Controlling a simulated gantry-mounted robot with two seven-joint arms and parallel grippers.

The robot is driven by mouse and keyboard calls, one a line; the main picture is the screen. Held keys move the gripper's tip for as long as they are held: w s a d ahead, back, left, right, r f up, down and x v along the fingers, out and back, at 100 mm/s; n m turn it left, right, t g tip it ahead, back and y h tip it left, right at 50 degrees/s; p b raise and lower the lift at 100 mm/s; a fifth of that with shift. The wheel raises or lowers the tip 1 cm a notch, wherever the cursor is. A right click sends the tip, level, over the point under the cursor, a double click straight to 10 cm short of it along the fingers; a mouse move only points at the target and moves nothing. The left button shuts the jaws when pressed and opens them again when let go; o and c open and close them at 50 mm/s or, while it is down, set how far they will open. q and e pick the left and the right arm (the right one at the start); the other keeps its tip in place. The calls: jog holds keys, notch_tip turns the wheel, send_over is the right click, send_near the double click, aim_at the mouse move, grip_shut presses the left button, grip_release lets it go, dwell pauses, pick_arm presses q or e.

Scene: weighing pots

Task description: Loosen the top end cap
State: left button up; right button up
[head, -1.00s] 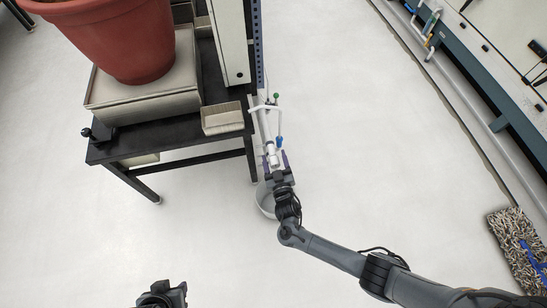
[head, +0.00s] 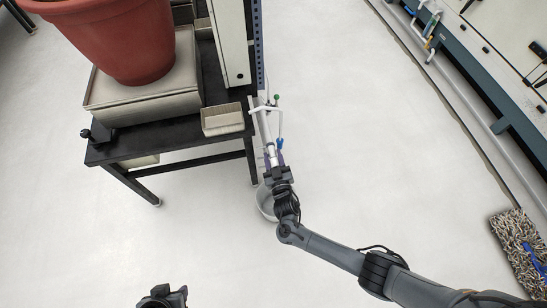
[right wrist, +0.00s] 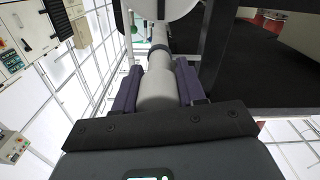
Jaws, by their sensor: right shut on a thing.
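A pale pipe assembly (head: 264,125) stands beside the black table's right leg, with a green knob and a blue part on its thin branch. Its pale grey end cap (right wrist: 158,88) is in the right wrist view, below a darker ring on the pipe. My right gripper (head: 273,158) is at the pipe's near end. Its purple fingers (right wrist: 158,82) lie on both sides of the cap and are shut on it. My left gripper (head: 163,296) is at the bottom edge of the head view, apart from the pipe; its fingers are not clear.
A grey bucket (head: 265,203) is below my right gripper, partly hidden. The black table (head: 160,137) holds a scale (head: 150,103) with a red pot (head: 110,35) and a beige tray (head: 222,120). A mop (head: 521,243) lies at right. The middle floor is clear.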

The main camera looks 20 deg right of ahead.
jog(key=shift+n, duration=0.3)
jog(key=shift+r+n+p, duration=0.1)
jog(key=shift+n+p, duration=0.3)
jog(key=shift+n, duration=0.1)
jog(key=n+p, duration=0.1)
jog(key=n, duration=0.2)
jog(key=shift+a, duration=0.1)
jog(key=n+p, duration=0.1)
jog(key=n, duration=0.3)
jog(key=n+p, duration=0.1)
jog(key=n, duration=0.2)
jog(key=shift+n, duration=0.3)
jog(key=n, duration=0.6)
jog(key=shift+p, duration=0.35)
jog(key=n, duration=0.5)
jog(key=shift+f, duration=0.2)
jog(key=shift+n, duration=0.8)
